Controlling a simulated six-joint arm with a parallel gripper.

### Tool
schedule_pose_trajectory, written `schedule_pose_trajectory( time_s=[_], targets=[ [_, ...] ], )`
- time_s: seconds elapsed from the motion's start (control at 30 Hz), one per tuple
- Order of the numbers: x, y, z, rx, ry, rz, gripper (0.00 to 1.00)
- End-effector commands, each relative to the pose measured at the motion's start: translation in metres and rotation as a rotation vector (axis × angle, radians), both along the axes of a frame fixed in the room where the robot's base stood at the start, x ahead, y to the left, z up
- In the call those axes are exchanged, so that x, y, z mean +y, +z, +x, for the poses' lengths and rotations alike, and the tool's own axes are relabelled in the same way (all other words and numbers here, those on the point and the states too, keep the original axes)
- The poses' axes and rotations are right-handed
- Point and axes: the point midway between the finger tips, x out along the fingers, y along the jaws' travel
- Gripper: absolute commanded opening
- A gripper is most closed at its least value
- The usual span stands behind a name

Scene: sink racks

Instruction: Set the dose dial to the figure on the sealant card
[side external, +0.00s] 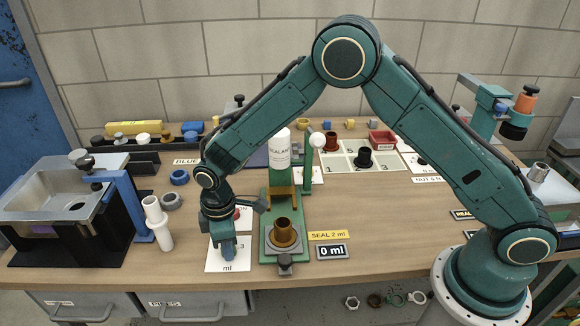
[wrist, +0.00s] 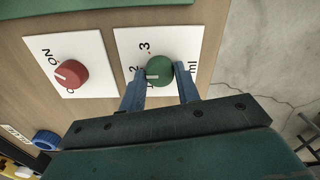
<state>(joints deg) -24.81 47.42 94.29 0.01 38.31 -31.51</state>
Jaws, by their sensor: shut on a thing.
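The green dose dial (wrist: 160,70) sits on a white plate (wrist: 205,38) marked with a 2, a 3 and "ml". My gripper (wrist: 160,74) is shut on the dial, one blue finger on each side. The dial's white mark faces left in the wrist view, close to the 2; a finger partly hides the scale below it. In the side view my gripper (side external: 228,250) points down over the plate and hides the dial. The yellow sealant card (side external: 328,235) reads "SEAL 2 ml". The dark display (side external: 332,251) below it reads "0 ml".
A red knob (wrist: 70,75) on its own plate stands beside the dose plate. The green sealant stand (side external: 267,215), with a white bottle (side external: 279,150) and a brown fitting (side external: 284,234), is close on the right. White pipe pieces (side external: 158,222) stand to the left.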

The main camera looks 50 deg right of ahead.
Motion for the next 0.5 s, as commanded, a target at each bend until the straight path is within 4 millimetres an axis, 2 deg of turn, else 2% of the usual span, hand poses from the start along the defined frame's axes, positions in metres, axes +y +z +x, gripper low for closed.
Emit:
schedule_pose_trajectory(
  time_s=[0.03, 0.07, 0.17, 0.5],
  targets=[
    [0.0002, 0.0009, 0.0005, -0.002, 0.000, 0.001, 0.09],
    [0.0002, 0.0009, 0.0005, -0.002, -0.001, 0.001, 0.36],
    [0.0002, 0.0007, 0.0005, -0.002, -0.001, 0.001, 0.54],
    [0.0001, 0.0012, 0.0002, -0.001, -0.001, 0.001, 0.54]
  ],
)
